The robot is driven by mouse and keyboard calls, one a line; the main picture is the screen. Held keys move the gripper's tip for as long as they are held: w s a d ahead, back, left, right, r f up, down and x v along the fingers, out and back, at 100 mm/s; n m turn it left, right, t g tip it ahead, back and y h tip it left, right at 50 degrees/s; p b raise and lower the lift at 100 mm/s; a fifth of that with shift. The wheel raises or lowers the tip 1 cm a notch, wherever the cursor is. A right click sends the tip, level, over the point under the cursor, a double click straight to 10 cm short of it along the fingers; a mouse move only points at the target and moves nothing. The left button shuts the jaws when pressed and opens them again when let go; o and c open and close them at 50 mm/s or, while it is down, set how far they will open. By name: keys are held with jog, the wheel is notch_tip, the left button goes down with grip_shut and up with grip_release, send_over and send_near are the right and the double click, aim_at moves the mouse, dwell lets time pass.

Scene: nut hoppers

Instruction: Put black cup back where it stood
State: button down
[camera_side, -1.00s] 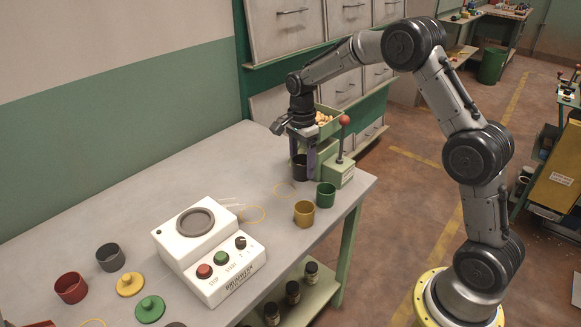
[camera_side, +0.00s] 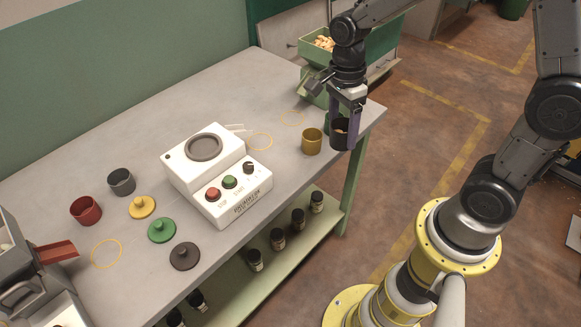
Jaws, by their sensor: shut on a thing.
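My gripper (camera_side: 345,119) is shut on the black cup (camera_side: 340,138) near the table's right front edge. The cup is upright and something tan shows inside it. It appears lifted, but its height over the table is hard to tell. All three are empty.
The yellow cup (camera_side: 311,142) stands just left of the held cup. The green hopper (camera_side: 318,52) with nuts is behind my gripper. The white button machine (camera_side: 217,176) fills the middle of the table. A grey cup (camera_side: 121,181), a red cup (camera_side: 86,211) and several lids stand left.

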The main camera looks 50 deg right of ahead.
aim_at(344, 143)
jog(key=shift+n, duration=0.7)
jog(key=s+a, duration=0.1)
jog(key=a, duration=0.1)
jog(key=s+a+r, duration=0.1)
jog(key=s+a, duration=0.1)
jog(key=shift+s, duration=0.1)
jog(key=w+f, duration=0.3)
jog(key=w, duration=0.1)
jog(key=w+a+f, duration=0.1)
jog(key=w+f, duration=0.1)
jog(key=w, duration=0.2)
jog(key=w+a+f, duration=0.1)
jog(key=w+f, duration=0.2)
jog(key=w, duration=0.1)
jog(key=shift+w+f, duration=0.1)
jog(key=shift+f, duration=0.25)
jog(key=shift+w+f, duration=0.5)
jog(key=shift+f, duration=1.55)
